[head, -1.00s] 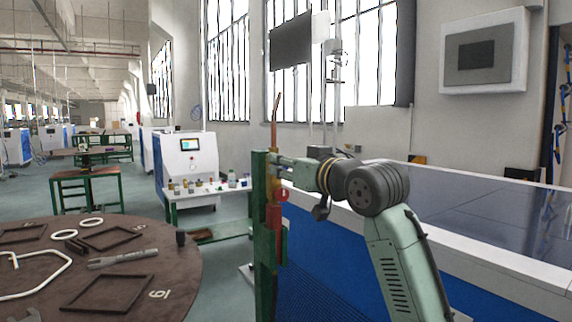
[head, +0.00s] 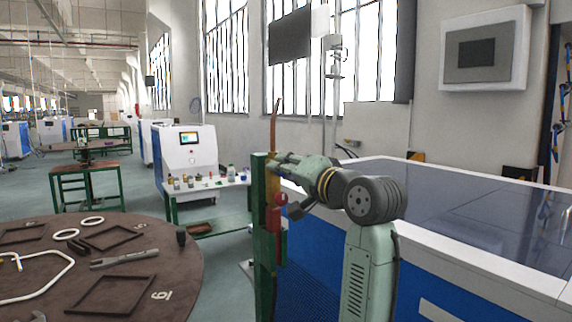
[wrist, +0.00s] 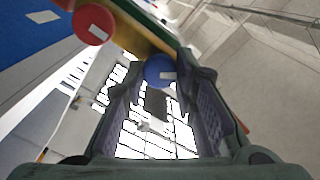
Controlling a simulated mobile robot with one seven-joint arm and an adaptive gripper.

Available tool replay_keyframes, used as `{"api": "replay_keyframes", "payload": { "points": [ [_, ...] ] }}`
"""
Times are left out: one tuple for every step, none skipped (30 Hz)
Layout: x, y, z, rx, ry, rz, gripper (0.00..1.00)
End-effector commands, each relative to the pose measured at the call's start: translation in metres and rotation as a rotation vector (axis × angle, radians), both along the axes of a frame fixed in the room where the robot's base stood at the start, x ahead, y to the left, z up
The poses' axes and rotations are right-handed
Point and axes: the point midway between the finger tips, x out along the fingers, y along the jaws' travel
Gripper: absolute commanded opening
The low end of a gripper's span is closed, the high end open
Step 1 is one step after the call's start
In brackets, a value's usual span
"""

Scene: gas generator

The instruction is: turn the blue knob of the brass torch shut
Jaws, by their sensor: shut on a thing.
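The brass torch (head: 272,182) stands upright against a green post (head: 259,215), with a thin copper-coloured tube rising above it. The blue knob (wrist: 159,70) sits between the fingertips of my gripper (wrist: 162,72) in the wrist view, with a white mark on its face. My gripper is shut on it. In the head view my gripper (head: 281,167) reaches the torch from the right, tilted, and the blue knob is hidden there. The red knob (wrist: 93,24) is beside it at upper left in the wrist view, clear of the fingers. It also shows below my gripper in the head view (head: 281,199).
A round brown table (head: 185,275) with frames, rings and a wrench stands at left. A small bench (head: 205,190) with bottles is behind the post. A long blue and white machine (head: 480,270) with a dark top fills the right side.

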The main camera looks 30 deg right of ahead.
Motion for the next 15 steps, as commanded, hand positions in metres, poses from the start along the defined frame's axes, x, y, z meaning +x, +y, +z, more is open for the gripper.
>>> {"api": "replay_keyframes", "payload": {
  "points": [
    [0.0008,0.0012,0.0022,0.047,0.003,0.003,0.0],
    [0.0008,0.001,0.002,0.075,0.006,0.002,0.0],
    [0.0008,0.0011,0.0018,0.113,0.01,0.003,0.0],
    [0.0009,0.0011,0.0016,0.142,0.012,0.004,0.0],
    [0.0008,0.0007,0.0015,0.17,0.014,0.002,0.0],
    [0.001,0.0008,0.0012,0.207,0.018,0.003,0.0],
    [0.001,0.0007,0.0011,0.234,0.021,0.002,0.0],
    [0.0008,0.0006,0.0012,0.262,0.022,0.003,0.0],
    [0.0009,0.0008,0.0011,0.298,0.025,0.003,0.0],
    [0.0007,0.0002,0.0009,0.324,0.026,0.002,0.0],
    [0.0007,0.0003,0.0005,0.349,0.028,0.002,0.0],
    [0.0008,0.0008,0.0002,0.382,0.032,0.003,0.0],
    [0.0005,0.0002,0.0001,0.407,0.033,0.002,0.0],
    [0.0006,0.0003,0.0,0.429,0.035,0.002,0.0],
    [0.0008,0.0005,-0.0005,0.459,0.037,0.002,0.0]
  ]
}}
